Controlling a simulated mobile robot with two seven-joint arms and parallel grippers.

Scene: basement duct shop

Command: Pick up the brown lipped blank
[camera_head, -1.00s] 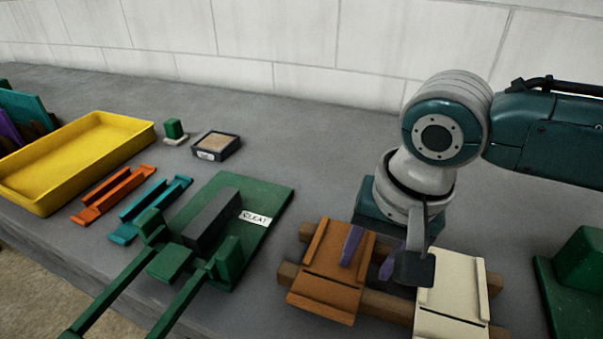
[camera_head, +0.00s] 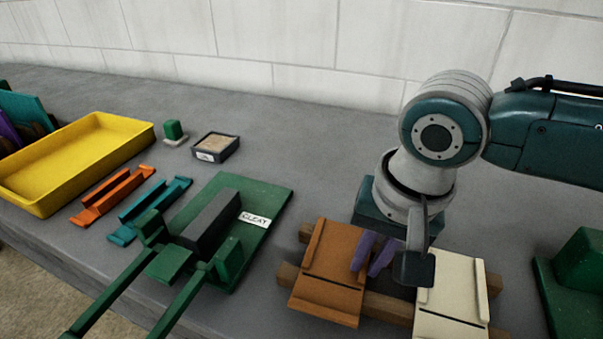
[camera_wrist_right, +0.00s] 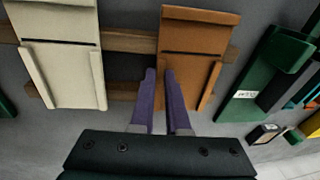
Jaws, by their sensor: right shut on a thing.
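The brown lipped blank (camera_head: 331,260) lies across wooden rails, with raised lips along its edges. It also shows in the right wrist view (camera_wrist_right: 195,45). My right gripper (camera_head: 368,266) has purple fingers shut on the blank's edge that faces the cream blank. In the right wrist view the fingertips (camera_wrist_right: 159,76) sit close together on either side of that edge. The blank still appears to rest on the rails. My left gripper is not in view.
A cream lipped blank (camera_head: 452,290) lies right of the brown one on the wooden rails (camera_head: 385,306). A green tool with a CLEAT label (camera_head: 255,219) and long handles stands left. Beyond it are teal and orange channels and a yellow tray (camera_head: 100,187). A green block (camera_head: 582,265) is at right.

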